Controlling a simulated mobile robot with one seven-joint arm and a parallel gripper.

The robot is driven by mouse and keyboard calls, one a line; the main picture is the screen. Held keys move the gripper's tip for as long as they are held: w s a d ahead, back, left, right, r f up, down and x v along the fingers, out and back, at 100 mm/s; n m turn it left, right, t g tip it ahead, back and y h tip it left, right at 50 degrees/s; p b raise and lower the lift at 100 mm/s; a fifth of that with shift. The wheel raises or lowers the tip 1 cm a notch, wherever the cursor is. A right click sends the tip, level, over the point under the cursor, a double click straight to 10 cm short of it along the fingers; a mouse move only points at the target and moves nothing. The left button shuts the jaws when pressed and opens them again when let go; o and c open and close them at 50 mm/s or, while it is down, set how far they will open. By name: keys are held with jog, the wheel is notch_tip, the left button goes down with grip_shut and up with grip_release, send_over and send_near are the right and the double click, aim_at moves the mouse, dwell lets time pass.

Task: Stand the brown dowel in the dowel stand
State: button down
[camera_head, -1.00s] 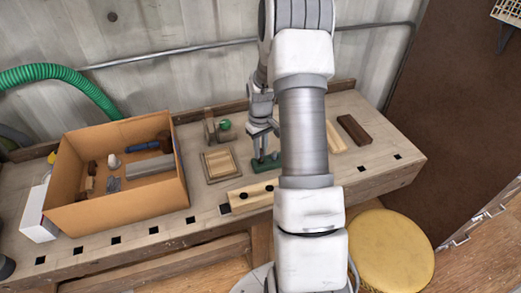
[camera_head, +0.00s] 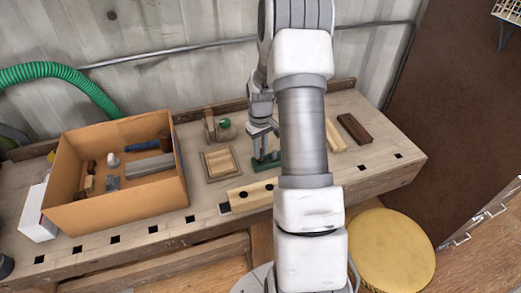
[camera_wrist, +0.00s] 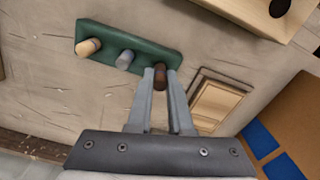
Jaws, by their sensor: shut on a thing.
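A green block (camera_wrist: 112,38) lies on the bench with a pale tan dowel (camera_wrist: 88,47) and a grey dowel (camera_wrist: 125,59) standing in it. The brown dowel (camera_wrist: 160,76) is at the block's right end in the wrist view, between the fingertips of my gripper (camera_wrist: 161,72). My gripper is shut on it. I cannot tell how deep the dowel sits in the block. In the head view my gripper (camera_head: 263,151) points down over the green block (camera_head: 267,163); the brown dowel is hidden there. A pale wooden block with dark round holes (camera_head: 262,190) lies in front.
An open cardboard box (camera_head: 110,215) with several items stands to the left. A framed wooden tray (camera_head: 218,164) lies beside the green block. A wooden piece with a green knob (camera_head: 224,123) is behind. A dark brown block (camera_head: 354,129) lies to the right.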

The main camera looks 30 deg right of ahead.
jog(key=shift+f+b, duration=0.5)
jog(key=shift+f, duration=0.3)
dwell(0.4)
jog(key=c, duration=0.7)
grip_release()
jog(key=shift+c, duration=0.2)
jog(key=shift+r+p, duration=2.3)
jog(key=shift+r, duration=1.25)
